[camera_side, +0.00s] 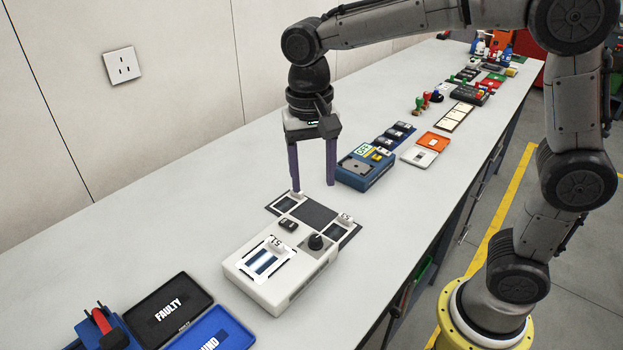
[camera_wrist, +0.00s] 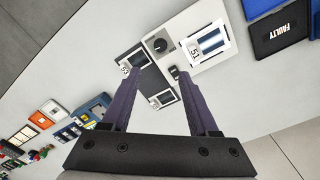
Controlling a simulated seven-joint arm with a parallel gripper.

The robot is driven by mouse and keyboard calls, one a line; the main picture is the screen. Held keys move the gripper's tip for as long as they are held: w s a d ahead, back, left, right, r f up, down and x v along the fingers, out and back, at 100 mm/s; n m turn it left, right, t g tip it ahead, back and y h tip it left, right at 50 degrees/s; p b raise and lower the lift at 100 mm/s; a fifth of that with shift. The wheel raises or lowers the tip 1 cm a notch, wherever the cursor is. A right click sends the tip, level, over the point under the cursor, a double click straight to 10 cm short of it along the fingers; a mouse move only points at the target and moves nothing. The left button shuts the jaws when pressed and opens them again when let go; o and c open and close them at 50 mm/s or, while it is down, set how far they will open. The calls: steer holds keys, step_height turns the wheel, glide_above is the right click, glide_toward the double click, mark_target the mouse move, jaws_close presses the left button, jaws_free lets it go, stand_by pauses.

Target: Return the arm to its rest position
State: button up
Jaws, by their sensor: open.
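My gripper (camera_side: 313,188) is open, with its two long purple fingers pointing down above the bench. In the side view its fingertips are near the far end of a white tester box (camera_side: 290,282) and its dark pad (camera_side: 312,212). The gripper also shows in the wrist view (camera_wrist: 156,102), with nothing between the fingers. Small white tagged pieces sit on the box and pad, one marked 51 on the box (camera_side: 277,245) and one on the pad's right side (camera_side: 345,219). My arm is bent over the bench.
A blue device (camera_side: 364,170) stands just right of the fingers. Black FAULTY tray (camera_side: 168,305) and blue tray (camera_side: 215,332) lie at the front left. An orange tray (camera_side: 433,141) and several stamps stand farther back. Bare bench (camera_side: 180,190) lies to the left, by the wall.

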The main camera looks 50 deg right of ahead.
steer(key=s+d+r+t, duration=0.3)
steer(key=s+d+r, duration=0.35)
steer(key=s, duration=0.25)
steer(key=s+d+f+n+t, duration=0.2)
steer(key=s+f+n, duration=0.3)
steer(key=s+n, duration=0.2)
steer(key=shift+s+f+t, duration=0.4)
steer(key=shift+s, duration=0.35)
